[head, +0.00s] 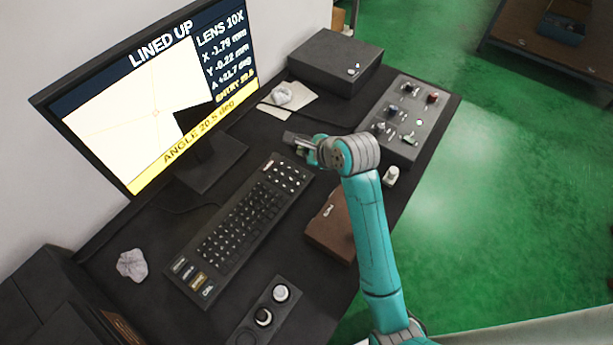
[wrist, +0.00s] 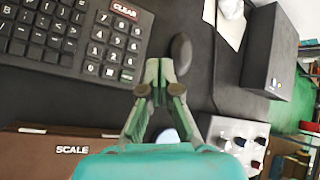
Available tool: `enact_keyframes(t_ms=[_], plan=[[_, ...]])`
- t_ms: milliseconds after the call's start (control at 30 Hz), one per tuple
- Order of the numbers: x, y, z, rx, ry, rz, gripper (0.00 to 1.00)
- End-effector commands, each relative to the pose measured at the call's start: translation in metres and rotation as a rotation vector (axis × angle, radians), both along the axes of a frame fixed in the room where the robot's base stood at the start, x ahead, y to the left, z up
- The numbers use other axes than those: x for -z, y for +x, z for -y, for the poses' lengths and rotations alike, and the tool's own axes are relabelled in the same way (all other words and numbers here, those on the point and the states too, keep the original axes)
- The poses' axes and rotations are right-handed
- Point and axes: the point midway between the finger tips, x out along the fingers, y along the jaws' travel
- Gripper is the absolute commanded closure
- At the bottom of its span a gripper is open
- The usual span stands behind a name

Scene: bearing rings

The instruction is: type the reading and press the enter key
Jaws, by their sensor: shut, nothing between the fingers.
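The monitor (head: 165,85) shows "LINED UP", "LENS 10X", X, Y and A values, a small yellow entry line too blurred to read surely, and a yellow band reading about "ANGLE 20.5 deg". The black keyboard (head: 235,232) lies in front of it. Its number pad is at the right end, with a red CLEAR key (wrist: 125,9) in the wrist view. A yellow key (head: 198,281) sits at the near left end; its label is too small to read. My gripper (head: 297,140) is shut and empty beyond the number pad; its fingertips (wrist: 160,68) appear just right of the pad keys.
A dark mouse (wrist: 181,52) lies close beyond my fingertips. A brown box (head: 330,228) labelled SCALE is right of the keyboard. A switch panel (head: 405,120), a dark box (head: 335,62), crumpled paper (head: 132,265) and a two-knob panel (head: 265,310) stand around.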

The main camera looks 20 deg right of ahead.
Motion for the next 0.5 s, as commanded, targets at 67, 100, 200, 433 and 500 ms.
enact_keyframes(t_ms=[67, 100, 200, 433, 500], plan=[[0.000, 0.000, 0.000, 0.000, 0.000, 0.000, 1.00], [0.000, 0.000, 0.000, 0.000, 0.000, 0.000, 1.00], [0.001, 0.000, 0.000, -0.001, 0.000, -0.001, 1.00], [0.017, -0.001, 0.000, -0.001, 0.001, -0.004, 1.00], [0.025, -0.001, 0.000, 0.000, 0.001, -0.005, 1.00]])
